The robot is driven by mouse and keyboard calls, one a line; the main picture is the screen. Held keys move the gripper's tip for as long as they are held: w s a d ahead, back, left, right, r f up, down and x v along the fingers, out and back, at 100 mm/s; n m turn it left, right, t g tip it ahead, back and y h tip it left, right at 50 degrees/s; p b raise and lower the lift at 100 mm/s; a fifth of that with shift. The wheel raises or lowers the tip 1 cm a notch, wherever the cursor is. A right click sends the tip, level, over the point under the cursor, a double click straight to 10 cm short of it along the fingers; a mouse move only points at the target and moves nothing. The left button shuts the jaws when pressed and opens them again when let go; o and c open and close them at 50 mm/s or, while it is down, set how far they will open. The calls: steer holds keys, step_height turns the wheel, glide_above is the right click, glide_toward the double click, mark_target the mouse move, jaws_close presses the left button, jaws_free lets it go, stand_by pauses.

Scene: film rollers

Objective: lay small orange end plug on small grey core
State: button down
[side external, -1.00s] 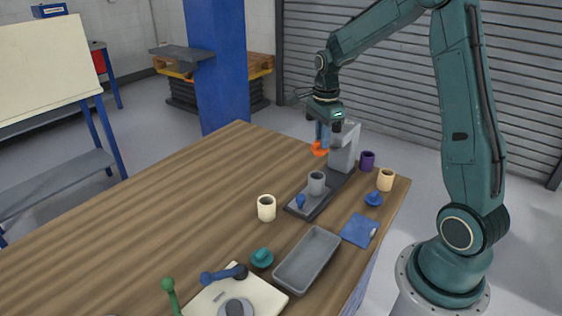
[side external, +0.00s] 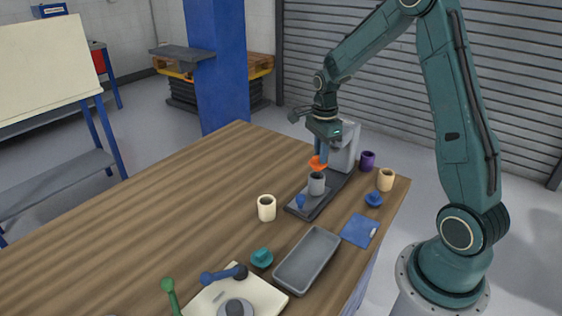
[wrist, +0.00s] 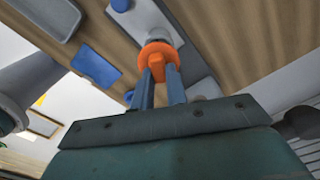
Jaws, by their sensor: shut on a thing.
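The small orange end plug (side external: 318,163) is held in my gripper (side external: 321,152), which is shut on it. In the side view the plug hangs just above the small grey core (side external: 317,184), seemingly with a thin gap. The core stands upright on the dark base of a grey fixture (side external: 343,146). In the wrist view the orange plug (wrist: 158,58) sits between the two blue fingers (wrist: 160,88) and covers most of the grey core (wrist: 158,36) behind it. I cannot tell how exactly the two line up.
A cream core (side external: 267,208) stands left of the fixture. A tan core (side external: 386,179), a purple core (side external: 367,161) and a blue plug (side external: 373,199) are to the right. A grey tray (side external: 308,258) and a blue pad (side external: 360,230) lie in front. The table's left side is clear.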

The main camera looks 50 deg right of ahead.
steer(key=shift+f, duration=1.6)
steer(key=shift+f, duration=0.1)
steer(key=c, duration=0.8)
jaws_free()
steer(key=shift+c, duration=0.2)
steer(key=shift+r, duration=0.2)
steer(key=shift+r, duration=3.35)
